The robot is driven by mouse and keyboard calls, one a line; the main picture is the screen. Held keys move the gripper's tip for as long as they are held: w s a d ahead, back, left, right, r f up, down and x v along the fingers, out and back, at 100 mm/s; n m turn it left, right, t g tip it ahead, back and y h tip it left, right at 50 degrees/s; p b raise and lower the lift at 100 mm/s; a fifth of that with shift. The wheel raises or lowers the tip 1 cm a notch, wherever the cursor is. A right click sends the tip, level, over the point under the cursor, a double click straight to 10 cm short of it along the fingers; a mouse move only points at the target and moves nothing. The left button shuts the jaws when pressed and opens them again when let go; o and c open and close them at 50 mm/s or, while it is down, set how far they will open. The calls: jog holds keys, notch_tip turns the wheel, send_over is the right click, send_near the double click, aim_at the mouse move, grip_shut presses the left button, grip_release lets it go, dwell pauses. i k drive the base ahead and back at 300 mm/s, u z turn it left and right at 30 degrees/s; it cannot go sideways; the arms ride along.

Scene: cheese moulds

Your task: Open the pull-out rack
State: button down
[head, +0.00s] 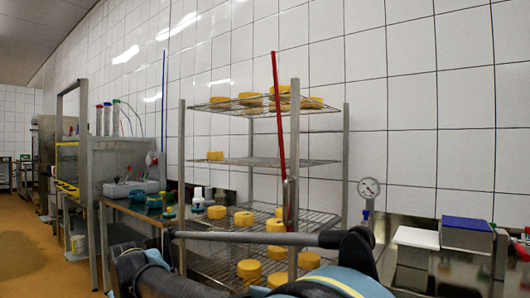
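A metal wire rack (280,162) with upright posts stands against the tiled wall in the middle of the head view. Yellow cheese rounds (249,99) sit on its top shelf, and one small piece (215,156) is at the left of the middle shelf. More yellow rounds (243,219) stand on the lower shelves. I cannot tell whether any part of the rack is pulled out. Dark and blue parts of my own body cover the bottom centre and hide part of the lowest shelf. I cannot make out my gripper in this view.
A red pole (278,110) stands upright in front of the rack. At left is a steel table (135,210) with bottles and teal items. At right are a pressure gauge (369,187) and a blue-topped box (466,233). Orange floor (30,245) is open at far left.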

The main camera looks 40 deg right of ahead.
aim_at(214, 227)
jog(key=z, duration=1.25)
jog(key=k, duration=0.8)
jog(key=z, duration=0.35)
jog(key=i, duration=1)
jog(key=u, duration=0.25)
